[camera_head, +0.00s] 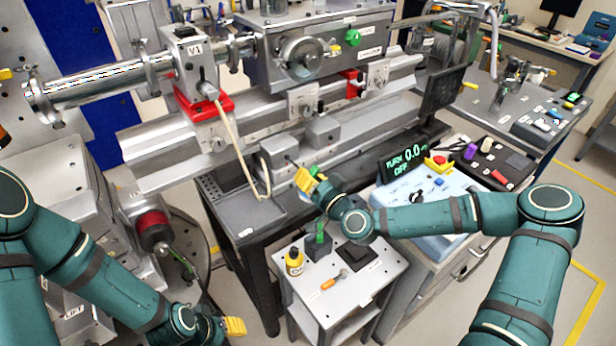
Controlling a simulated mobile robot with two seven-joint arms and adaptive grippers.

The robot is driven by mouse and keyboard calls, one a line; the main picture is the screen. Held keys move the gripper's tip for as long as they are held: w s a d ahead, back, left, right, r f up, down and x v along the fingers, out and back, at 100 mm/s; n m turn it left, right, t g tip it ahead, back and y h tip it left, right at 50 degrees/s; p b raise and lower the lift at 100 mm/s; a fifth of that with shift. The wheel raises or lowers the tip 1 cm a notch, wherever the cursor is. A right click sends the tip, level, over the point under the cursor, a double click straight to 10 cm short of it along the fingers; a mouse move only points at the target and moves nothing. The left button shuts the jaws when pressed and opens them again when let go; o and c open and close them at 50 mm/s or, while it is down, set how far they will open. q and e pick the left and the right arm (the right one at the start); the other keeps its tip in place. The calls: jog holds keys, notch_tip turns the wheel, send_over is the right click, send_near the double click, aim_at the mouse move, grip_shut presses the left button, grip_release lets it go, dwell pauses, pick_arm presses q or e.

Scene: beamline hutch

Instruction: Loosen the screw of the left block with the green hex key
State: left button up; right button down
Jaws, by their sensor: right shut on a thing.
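The left block (279,156) is a grey metal block on the rail's lower ledge. My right gripper (303,181), with yellow fingertips, is just right of and below it, shut on the green hex key (313,171). A bit of green shows at the fingers, and a thin dark shaft points toward the block's right face. I cannot tell whether its tip sits in the screw, which is too small to make out. A second grey block (323,131) stands to the right. My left gripper (235,326) is low at the bottom, away from the blocks; its finger opening does not show clearly.
A display (407,158) reads "TURN 0.0". A small cart (305,302) holds a yellow bottle (294,262), a dark holder (318,249) with a green item, and an orange-handled tool (335,279). A pale cable (236,150) hangs left of the left block.

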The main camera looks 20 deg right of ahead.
jog(key=n+b, duration=0.1)
jog(key=n, duration=0.2)
jog(key=shift+n, duration=0.5)
